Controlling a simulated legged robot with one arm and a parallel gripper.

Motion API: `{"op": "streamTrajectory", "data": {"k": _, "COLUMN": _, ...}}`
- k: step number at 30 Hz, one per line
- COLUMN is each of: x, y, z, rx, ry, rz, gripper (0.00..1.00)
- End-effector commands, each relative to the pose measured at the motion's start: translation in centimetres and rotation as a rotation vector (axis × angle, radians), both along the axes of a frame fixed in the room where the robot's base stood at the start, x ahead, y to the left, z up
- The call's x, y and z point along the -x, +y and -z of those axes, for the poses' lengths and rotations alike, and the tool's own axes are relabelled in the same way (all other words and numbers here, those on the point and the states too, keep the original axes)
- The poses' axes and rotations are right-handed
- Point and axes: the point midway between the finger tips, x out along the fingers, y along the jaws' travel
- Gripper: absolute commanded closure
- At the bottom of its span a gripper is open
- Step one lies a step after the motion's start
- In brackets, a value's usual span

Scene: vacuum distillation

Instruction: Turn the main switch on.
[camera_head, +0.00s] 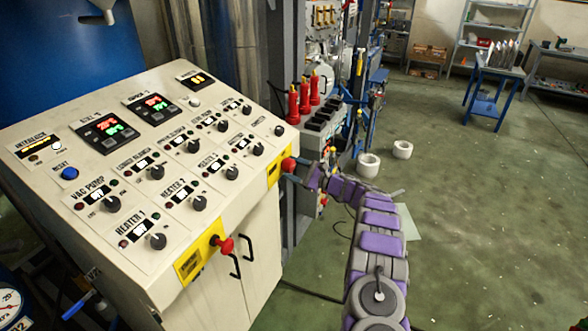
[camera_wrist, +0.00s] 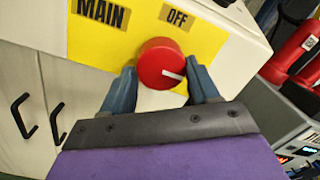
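The main switch is a red round knob (camera_wrist: 161,64) on a yellow plate (camera_wrist: 100,42), at the top centre of the wrist view. The plate reads MAIN and OFF. A white mark on the knob points right and slightly down. In the head view the knob (camera_head: 288,164) sits at the right end of the console front. My gripper (camera_wrist: 161,82) has one blue finger on each side of the knob, with the tips close beside it. The fingers look apart; whether they touch the knob is unclear. In the head view my gripper (camera_head: 292,170) is partly hidden.
The white console (camera_head: 130,160) carries several black knobs and displays. Another red knob (camera_head: 224,244) on a yellow plate sits lower left on its front. Black door handles (camera_wrist: 22,116) are below. Red cylinders (camera_head: 304,96) stand beyond the console. Green floor is open to the right.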

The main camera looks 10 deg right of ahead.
Motion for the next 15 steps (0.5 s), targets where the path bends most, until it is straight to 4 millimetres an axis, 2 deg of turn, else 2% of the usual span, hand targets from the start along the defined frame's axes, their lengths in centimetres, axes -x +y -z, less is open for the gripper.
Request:
{"op": "streamTrajectory", "data": {"k": 1, "x": 0.02, "y": 0.01, "z": -0.05, "rx": 0.0, "ry": -0.001, "rz": 0.0, "gripper": 0.35}}
{"op": "streamTrajectory", "data": {"k": 6, "x": 0.13, "y": 0.02, "z": -0.43, "rx": -0.002, "ry": -0.006, "rz": -0.001, "gripper": 0.21}}
{"op": "streamTrajectory", "data": {"k": 15, "x": 0.35, "y": -0.33, "z": -0.55, "rx": -0.002, "ry": -0.009, "rz": 0.0, "gripper": 0.21}}
